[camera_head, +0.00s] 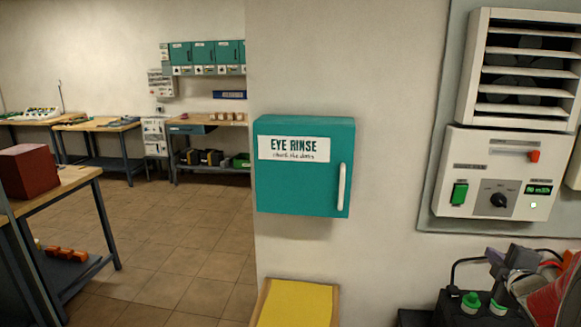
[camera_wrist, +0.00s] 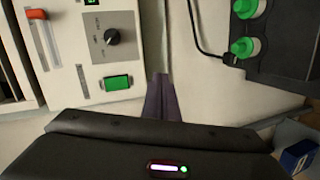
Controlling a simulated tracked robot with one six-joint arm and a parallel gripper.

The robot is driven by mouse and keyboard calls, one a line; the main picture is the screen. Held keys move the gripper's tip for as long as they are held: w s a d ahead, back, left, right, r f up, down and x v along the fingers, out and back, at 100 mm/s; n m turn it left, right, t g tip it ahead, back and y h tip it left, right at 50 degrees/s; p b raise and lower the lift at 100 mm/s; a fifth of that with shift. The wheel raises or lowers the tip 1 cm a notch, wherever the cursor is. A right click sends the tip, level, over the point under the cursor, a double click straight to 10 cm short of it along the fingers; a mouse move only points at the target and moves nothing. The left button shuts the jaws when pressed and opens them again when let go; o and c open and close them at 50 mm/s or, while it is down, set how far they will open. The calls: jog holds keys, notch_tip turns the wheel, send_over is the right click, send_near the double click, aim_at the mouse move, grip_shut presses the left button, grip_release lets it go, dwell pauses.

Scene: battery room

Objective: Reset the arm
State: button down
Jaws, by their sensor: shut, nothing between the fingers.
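My gripper (camera_wrist: 160,98) shows in the wrist view, its two dark purple fingers shut together with nothing between them. The fingertips point up the picture, beside a white control panel with a green rocker switch (camera_wrist: 117,82), a black knob (camera_wrist: 112,36) and an orange lever (camera_wrist: 37,14). I cannot tell whether the fingers touch the panel. In the head view the same kind of panel (camera_head: 470,205) hangs on the wall at the right, below a louvred vent (camera_head: 520,62).
A black unit with green caps (camera_head: 471,302) stands at the lower right, with a black cable; its caps also show in the wrist view (camera_wrist: 243,47). A teal eye rinse cabinet (camera_head: 303,190) hangs above a yellow-topped surface (camera_head: 297,305). Workbenches stand left; tiled floor between is clear.

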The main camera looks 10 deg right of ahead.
jog(key=s+d+f+m+g+h, duration=0.1)
jog(key=s+f+m+g, duration=0.4)
jog(key=s+f+m, duration=0.1)
jog(key=s+a+f+m+g, duration=0.1)
jog(key=s+a+m+g, duration=0.2)
jog(key=s+a+m, duration=0.35)
jog(key=s+a+r+y, duration=0.2)
jog(key=s+a, duration=0.1)
jog(key=a, duration=0.9)
jog(key=s+a+r+n+y, duration=0.1)
jog(key=s+a+y, duration=0.1)
jog(key=a, duration=1.1)
jog(key=s+a+r+y, duration=0.2)
jog(key=s+a+y, duration=0.1)
jog(key=a, duration=0.9)
jog(key=shift+s+a+r, duration=0.25)
jog(key=shift+s+r, duration=0.05)
jog(key=shift+d+n, duration=0.1)
jog(key=shift+n, duration=0.15)
